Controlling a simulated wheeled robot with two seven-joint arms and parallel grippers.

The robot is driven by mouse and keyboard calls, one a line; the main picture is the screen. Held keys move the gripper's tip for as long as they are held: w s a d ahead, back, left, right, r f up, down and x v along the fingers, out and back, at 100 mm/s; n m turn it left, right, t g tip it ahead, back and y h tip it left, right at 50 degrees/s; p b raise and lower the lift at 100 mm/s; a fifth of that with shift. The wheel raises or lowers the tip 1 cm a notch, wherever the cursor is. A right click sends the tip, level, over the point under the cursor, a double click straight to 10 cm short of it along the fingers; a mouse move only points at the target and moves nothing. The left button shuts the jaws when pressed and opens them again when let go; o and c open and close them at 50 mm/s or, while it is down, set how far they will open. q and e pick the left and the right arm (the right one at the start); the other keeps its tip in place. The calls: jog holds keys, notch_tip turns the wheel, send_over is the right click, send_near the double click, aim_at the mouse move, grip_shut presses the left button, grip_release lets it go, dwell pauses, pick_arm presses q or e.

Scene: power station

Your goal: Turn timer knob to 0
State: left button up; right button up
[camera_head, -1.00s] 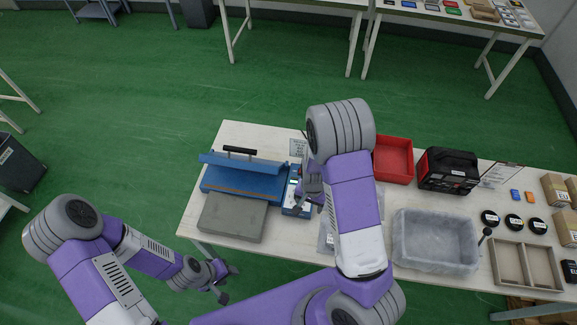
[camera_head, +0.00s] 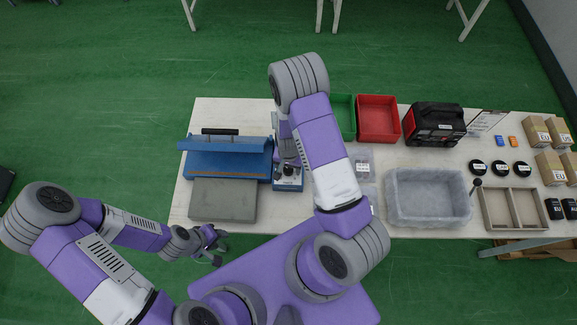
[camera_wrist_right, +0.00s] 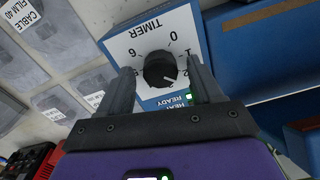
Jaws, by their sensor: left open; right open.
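The black round timer knob (camera_wrist_right: 159,69) sits on a white dial plate (camera_wrist_right: 122,44) marked TIMER, with 0 and 6 along its upper part in the right wrist view. A pale mark on the knob points to the lower right, away from the 0. My right gripper (camera_wrist_right: 161,75) is open, with one finger on each side of the knob; I cannot tell if they touch it. In the head view my right gripper (camera_head: 287,152) is over the small blue timer unit (camera_head: 287,184), partly hiding it. My left gripper (camera_head: 214,244) is open and empty, off the table's front left.
A blue press with a black handle (camera_head: 225,160) and a grey block (camera_head: 222,200) stand left of the unit. Red (camera_head: 378,118) and green (camera_head: 343,112) bins, a grey tub (camera_head: 428,198) and labelled bags (camera_head: 362,167) lie to the right.

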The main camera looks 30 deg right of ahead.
jog(key=shift+w, duration=0.1)
jog(key=shift+c, duration=1)
jog(key=c, duration=0.9)
jog(key=shift+o, duration=0.2)
